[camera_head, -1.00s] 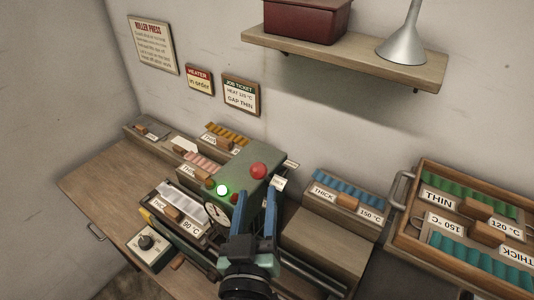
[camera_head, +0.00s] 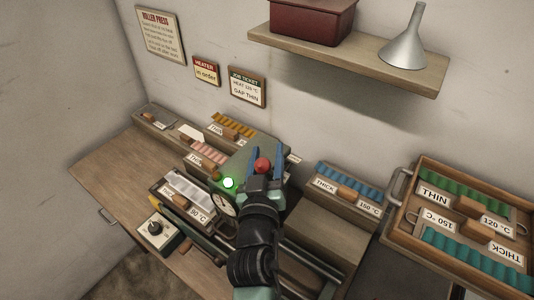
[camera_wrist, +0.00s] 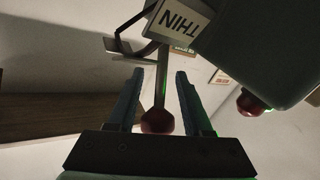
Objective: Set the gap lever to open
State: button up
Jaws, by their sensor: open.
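The green roller press (camera_head: 232,172) stands on the bench with a lit green lamp (camera_head: 228,183) and a round gauge. The gap lever's red ball knob (camera_head: 263,165) shows between my fingers in the head view. In the wrist view the red knob (camera_wrist: 157,120) sits on a thin metal rod (camera_wrist: 162,72), between the spread blue fingers and apart from both. A THIN plate (camera_wrist: 180,20) appears upside down at the rod's far end. My gripper (camera_head: 264,160) is open around the knob. My wrist hides much of the press front and right side.
A second red knob (camera_wrist: 250,103) is on the press body beside my fingers. A wooden tray of teal and green strips (camera_head: 400,232) stands at right, a THICK 150 °C box (camera_head: 347,182) before it. The wall shelf (camera_head: 345,66) is above. The job ticket (camera_head: 247,87) reads GAP THIN.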

grip_shut()
jog(key=shift+r, duration=0.1)
